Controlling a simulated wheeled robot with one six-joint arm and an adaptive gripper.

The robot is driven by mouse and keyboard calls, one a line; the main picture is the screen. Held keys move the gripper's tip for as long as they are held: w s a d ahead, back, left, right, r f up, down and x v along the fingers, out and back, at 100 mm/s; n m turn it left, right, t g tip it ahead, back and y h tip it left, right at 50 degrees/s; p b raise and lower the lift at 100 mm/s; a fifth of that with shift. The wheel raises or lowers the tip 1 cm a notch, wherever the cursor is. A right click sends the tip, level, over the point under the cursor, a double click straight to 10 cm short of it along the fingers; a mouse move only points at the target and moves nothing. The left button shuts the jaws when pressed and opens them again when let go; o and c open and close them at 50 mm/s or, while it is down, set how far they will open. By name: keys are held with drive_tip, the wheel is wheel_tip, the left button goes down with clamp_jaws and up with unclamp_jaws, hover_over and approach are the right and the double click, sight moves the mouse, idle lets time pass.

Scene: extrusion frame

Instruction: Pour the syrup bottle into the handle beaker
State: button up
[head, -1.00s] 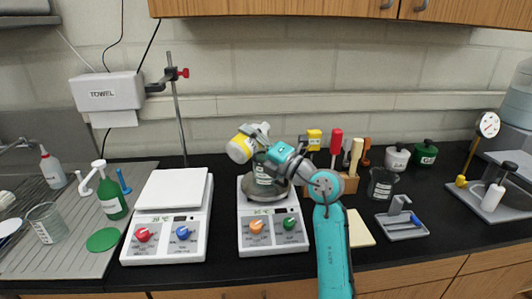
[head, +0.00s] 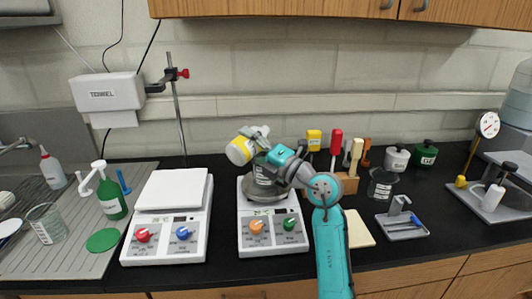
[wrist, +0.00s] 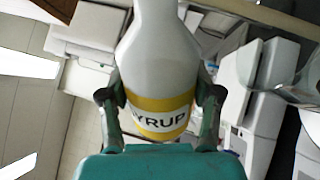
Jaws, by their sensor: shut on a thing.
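The syrup bottle (head: 239,152), white with a yellow band, is tilted in my gripper (head: 258,140) above the middle hotplate. In the wrist view the bottle (wrist: 160,50) fills the middle, with the fingers on both sides of its yellow SYRUP label. My gripper (wrist: 160,112) is shut on it. A grey, labelled vessel (head: 262,187) stands on the hotplate below, partly behind my arm; I cannot tell whether it has a handle. A dark glass beaker with a label (head: 381,190) stands at the right. No flow of syrup can be made out.
The middle hotplate (head: 272,240) has orange and green knobs. Another plate device (head: 166,235) stands to its left. A block of coloured-handled tools (head: 347,184) is behind my arm. A clear beaker (head: 47,223) and green bottle (head: 111,200) stand at the left.

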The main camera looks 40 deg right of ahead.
drive_tip(key=shift+f+m, duration=0.25)
drive_tip(key=shift+m, duration=0.05)
idle(0.6)
drive_tip(key=shift+f+m+h, duration=0.15)
drive_tip(key=shift+m+h, duration=0.25)
drive_tip(key=shift+m, duration=0.4)
idle(1.7)
drive_tip(key=shift+n, duration=0.5)
drive_tip(key=shift+d+r+n+y, duration=0.15)
drive_tip(key=shift+r+n+y, duration=0.45)
drive_tip(key=shift+r+n, duration=0.3)
drive_tip(key=shift+d+r+n, duration=0.1)
drive_tip(key=shift+r+n, duration=0.2)
drive_tip(key=shift+n, duration=0.5)
drive_tip(key=shift+n+y, duration=0.3)
drive_tip(key=shift+n, duration=0.1)
drive_tip(key=shift+n, duration=0.3)
